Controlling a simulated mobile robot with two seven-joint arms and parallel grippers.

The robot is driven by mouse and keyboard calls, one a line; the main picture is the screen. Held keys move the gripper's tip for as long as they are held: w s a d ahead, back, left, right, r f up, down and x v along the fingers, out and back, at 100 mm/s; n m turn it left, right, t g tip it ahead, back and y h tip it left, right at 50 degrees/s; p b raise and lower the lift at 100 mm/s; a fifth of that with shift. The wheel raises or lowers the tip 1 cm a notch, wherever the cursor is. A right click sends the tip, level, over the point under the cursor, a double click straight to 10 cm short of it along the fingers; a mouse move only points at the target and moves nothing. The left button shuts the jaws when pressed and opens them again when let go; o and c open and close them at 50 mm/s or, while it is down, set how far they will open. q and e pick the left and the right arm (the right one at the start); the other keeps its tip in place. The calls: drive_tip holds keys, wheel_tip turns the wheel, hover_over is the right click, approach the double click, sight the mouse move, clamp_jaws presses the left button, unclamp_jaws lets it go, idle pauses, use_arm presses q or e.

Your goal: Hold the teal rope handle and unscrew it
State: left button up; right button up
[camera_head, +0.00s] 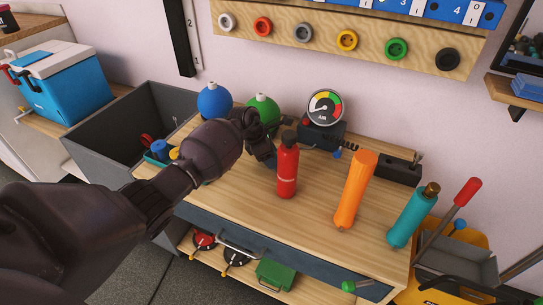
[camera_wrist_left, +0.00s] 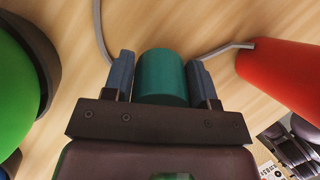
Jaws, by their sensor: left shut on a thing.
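In the left wrist view, a teal cylinder (camera_wrist_left: 161,78), which looks like the teal rope handle, sits between the two fingers of my left gripper (camera_wrist_left: 161,80). The fingers are shut on its sides. A thin grey cord (camera_wrist_left: 98,28) shows by the left finger and another grey strand (camera_wrist_left: 225,48) by the right one. In the head view, my left gripper (camera_head: 262,148) is low over the wooden bench, just left of a red bottle (camera_head: 288,168). The handle it holds is hidden there by the gripper and arm. My right gripper is not in view.
A green ball (camera_head: 263,107) and a blue ball (camera_head: 214,99) stand behind my gripper. A gauge (camera_head: 324,106) is at the back. An orange cylinder (camera_head: 355,190) and a teal bottle-like cylinder (camera_head: 412,215) stand to the right. The bench front (camera_head: 270,215) is clear.

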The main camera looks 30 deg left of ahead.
use_arm(q)
drive_tip(key=shift+f, duration=0.25)
drive_tip(key=o, duration=1)
drive_tip(key=shift+r, duration=0.1)
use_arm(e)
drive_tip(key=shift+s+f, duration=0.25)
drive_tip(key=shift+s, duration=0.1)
use_arm(q)
drive_tip(key=shift+a+r, duration=0.1)
drive_tip(key=shift+r, duration=0.4)
drive_tip(key=p+v, duration=0.3)
drive_tip(key=v, duration=0.8)
drive_tip(key=shift+s+a, duration=0.15)
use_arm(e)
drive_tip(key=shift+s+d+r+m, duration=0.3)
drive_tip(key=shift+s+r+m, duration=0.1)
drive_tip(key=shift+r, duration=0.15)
use_arm(q)
drive_tip(key=shift+r, duration=0.1)
